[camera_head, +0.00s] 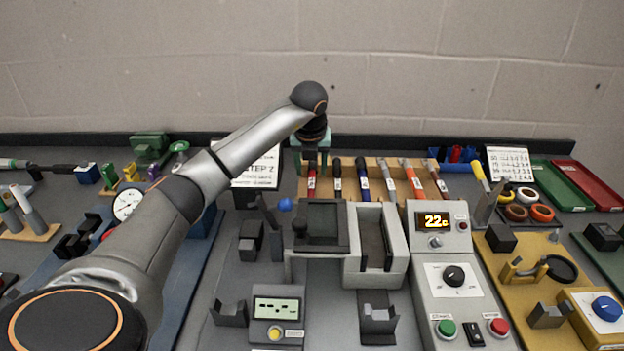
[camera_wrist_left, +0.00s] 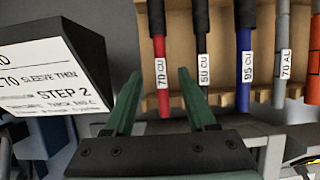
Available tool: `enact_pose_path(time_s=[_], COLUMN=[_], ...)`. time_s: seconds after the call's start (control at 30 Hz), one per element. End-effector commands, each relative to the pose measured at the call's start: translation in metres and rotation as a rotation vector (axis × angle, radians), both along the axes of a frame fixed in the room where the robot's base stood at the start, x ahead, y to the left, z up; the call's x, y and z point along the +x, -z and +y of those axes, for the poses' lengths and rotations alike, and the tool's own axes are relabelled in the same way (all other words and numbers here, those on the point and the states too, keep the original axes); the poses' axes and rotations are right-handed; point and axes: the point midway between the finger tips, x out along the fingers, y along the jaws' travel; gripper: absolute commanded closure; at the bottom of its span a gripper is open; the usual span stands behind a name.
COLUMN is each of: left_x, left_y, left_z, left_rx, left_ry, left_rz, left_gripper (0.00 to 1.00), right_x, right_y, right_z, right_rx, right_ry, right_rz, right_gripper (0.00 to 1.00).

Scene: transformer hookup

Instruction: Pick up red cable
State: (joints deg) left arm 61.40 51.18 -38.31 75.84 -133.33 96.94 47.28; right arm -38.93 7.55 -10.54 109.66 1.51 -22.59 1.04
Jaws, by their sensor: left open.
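The red cable (camera_head: 312,176), with a black upper part and a "70 CU" label, lies at the left end of a row of cables on a wooden rack. In the left wrist view the red cable (camera_wrist_left: 158,85) sits ahead of and between my left gripper's two green fingers. My left gripper (camera_head: 311,158) is over the red cable's far end in the head view. In the wrist view its fingers (camera_wrist_left: 155,100) are spread, with nothing held between them. I cannot tell how high the fingers are above the cable. My right gripper is not in view.
Black (camera_wrist_left: 203,75), blue (camera_wrist_left: 244,70), grey and orange cables lie close to the right on the wooden rack (camera_head: 349,188). The "STEP 2" sign (camera_wrist_left: 60,75) stands close on the left. A grey fixture (camera_head: 374,240) and a control box (camera_head: 437,225) stand nearer.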

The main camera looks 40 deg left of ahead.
Motion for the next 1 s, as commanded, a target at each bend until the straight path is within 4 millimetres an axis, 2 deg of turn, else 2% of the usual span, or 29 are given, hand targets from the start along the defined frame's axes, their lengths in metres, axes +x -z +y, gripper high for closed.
enact_pose_path(time_s=[0.2, 0.53, 1.0], left_x=[0.008, 0.01, 0.01], left_y=[0.031, 0.037, 0.037], left_z=[0.006, 0.008, 0.008], left_rx=[-0.002, 0.0, 0.0], left_ry=[0.0, 0.001, 0.001], left_rz=[0.004, 0.001, 0.001], left_gripper=[0.44, 0.45, 0.97], right_x=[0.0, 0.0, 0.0], right_y=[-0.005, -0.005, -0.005], right_z=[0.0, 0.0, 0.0], right_rx=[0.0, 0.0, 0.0], right_ry=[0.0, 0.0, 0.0], right_rz=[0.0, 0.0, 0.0], right_gripper=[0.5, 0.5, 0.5])
